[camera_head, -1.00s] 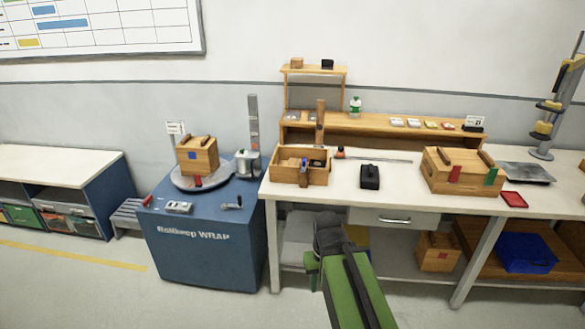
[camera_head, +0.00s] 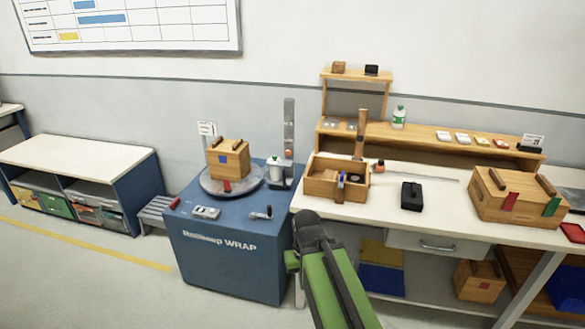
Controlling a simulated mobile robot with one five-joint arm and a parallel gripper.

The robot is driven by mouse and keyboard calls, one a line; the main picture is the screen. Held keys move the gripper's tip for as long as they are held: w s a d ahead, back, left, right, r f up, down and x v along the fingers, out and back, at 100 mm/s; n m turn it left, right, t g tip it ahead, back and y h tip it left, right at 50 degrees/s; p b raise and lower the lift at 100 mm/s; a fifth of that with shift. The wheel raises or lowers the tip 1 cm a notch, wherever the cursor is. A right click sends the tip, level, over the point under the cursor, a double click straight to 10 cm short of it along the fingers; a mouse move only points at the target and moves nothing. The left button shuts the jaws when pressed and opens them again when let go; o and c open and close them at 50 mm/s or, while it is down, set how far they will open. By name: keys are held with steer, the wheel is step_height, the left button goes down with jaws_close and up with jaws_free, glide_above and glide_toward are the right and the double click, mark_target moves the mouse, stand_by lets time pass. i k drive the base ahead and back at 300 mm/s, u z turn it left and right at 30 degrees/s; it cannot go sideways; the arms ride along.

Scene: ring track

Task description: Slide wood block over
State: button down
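A larger wooden box (camera_head: 517,197) with dark bars and red and green tabs stands on the right of the workbench. My green arm rises from the bottom centre. My gripper (camera_head: 308,226) is at its dark upper end, low in front of the gap between machine and workbench, apart from both blocks. Its fingers cannot be made out.
An open wooden tray (camera_head: 337,181) and a black box (camera_head: 412,196) stand on the workbench (camera_head: 445,212). A grey post (camera_head: 289,128) rises behind the machine. Small tools lie on the machine's front edge. A low shelf unit (camera_head: 75,165) stands left. The floor at left is clear.

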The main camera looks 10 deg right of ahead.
mark_target(328, 174)
steer(key=u, duration=0.65)
steer(key=i, duration=2)
steer(key=z, duration=0.3)
